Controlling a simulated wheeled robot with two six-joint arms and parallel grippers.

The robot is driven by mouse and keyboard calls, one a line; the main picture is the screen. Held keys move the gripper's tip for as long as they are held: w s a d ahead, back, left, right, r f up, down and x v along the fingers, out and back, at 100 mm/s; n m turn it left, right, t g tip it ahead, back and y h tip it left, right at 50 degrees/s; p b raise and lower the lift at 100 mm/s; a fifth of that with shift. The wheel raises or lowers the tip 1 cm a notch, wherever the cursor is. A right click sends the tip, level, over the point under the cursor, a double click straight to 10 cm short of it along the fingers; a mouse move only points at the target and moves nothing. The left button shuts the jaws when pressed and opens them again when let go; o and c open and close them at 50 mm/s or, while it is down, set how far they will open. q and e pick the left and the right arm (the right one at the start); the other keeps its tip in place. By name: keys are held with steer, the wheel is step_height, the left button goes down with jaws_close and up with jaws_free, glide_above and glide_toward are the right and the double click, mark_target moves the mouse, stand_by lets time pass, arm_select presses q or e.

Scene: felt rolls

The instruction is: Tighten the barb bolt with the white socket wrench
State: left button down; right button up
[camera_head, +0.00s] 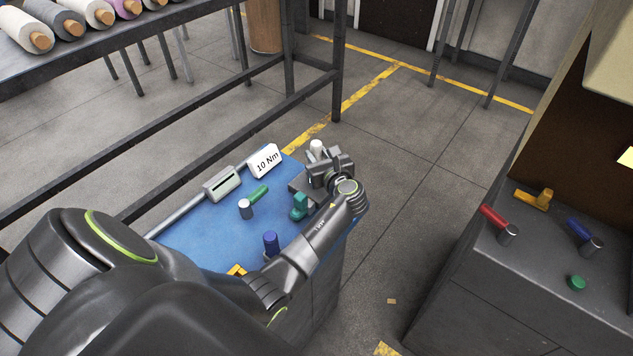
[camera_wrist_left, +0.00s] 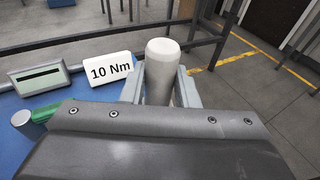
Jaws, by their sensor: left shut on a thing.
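My left gripper (camera_head: 322,163) is shut on a white, round-ended cylinder (camera_head: 317,148), which looks like the handle of the white socket wrench. In the left wrist view this white handle (camera_wrist_left: 161,70) stands up between the two fingers of the left gripper (camera_wrist_left: 160,88). Its lower end is hidden by the gripper. The gripper is over the far right corner of the blue-topped bench, by a dark grey block (camera_head: 303,184). A teal fitting (camera_head: 299,205) is beside the block, just left of my wrist. I cannot make out the barb bolt. My right gripper is out of view.
The blue bench top (camera_head: 200,245) also holds a "10 Nm" sign (camera_head: 265,161), a display box (camera_head: 222,183), a green-handled tool (camera_head: 258,193) and a blue cylinder (camera_head: 270,242). A grey bench (camera_head: 540,257) at right carries red (camera_head: 493,216) and blue (camera_head: 579,230) tools. Floor lies between.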

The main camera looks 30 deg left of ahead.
mark_target(318, 146)
arm_select(q)
steer(key=shift+s+f, duration=0.1)
steer(key=shift+f, duration=0.4)
stand_by(0.6)
stand_by(2.0)
steer(key=shift+p, duration=0.3)
stand_by(2.9)
steer(key=shift+r+p, duration=0.7)
steer(key=shift+r, duration=0.05)
steer(key=shift+r+p, duration=2.75)
steer(key=shift+r, duration=0.15)
